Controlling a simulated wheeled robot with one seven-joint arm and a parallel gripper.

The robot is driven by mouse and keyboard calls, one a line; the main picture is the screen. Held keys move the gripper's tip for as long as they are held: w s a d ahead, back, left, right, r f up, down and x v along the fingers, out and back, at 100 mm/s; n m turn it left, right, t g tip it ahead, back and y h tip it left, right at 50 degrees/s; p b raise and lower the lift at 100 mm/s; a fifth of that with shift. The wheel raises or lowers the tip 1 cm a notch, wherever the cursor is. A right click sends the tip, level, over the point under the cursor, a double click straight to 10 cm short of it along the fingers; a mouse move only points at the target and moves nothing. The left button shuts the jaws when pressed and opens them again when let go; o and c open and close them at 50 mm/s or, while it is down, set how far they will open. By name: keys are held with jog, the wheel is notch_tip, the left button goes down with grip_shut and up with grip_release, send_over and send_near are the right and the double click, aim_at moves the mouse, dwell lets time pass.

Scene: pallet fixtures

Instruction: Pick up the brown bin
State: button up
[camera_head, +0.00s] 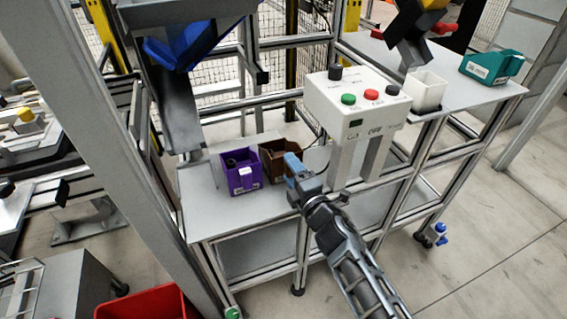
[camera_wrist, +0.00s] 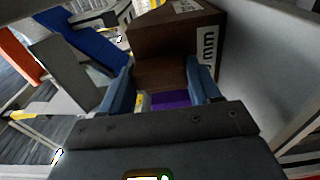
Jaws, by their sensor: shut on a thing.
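The brown bin (camera_head: 272,150) is on the grey table, just right of the purple bin (camera_head: 240,171) and left of the control box post. In the wrist view the brown bin (camera_wrist: 175,36) fills the top middle, with a white label on its right side. My gripper (camera_head: 291,160) is at the bin's near right side. In the wrist view the blue fingers of my gripper (camera_wrist: 161,68) are shut on part of the brown bin between them. A strip of purple shows between the fingers. The bin's underside is hidden, so I cannot tell whether it still touches the table.
A control box (camera_head: 358,103) with coloured buttons stands close to the right of my gripper. Further right are a white container (camera_head: 427,92) and a teal bin (camera_head: 491,67). A blue chute (camera_head: 190,45) is above and behind. A red bin (camera_head: 147,303) is at lower left.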

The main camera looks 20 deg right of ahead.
notch_tip(320, 180, up, 9)
jog(key=p, duration=0.7)
jog(key=shift+f+p, duration=0.15)
jog(key=shift+p, duration=0.25)
jog(key=shift+c, duration=1.4)
notch_tip(320, 180, up, 6)
jog(key=p, duration=0.5)
jog(key=shift+r, duration=0.2)
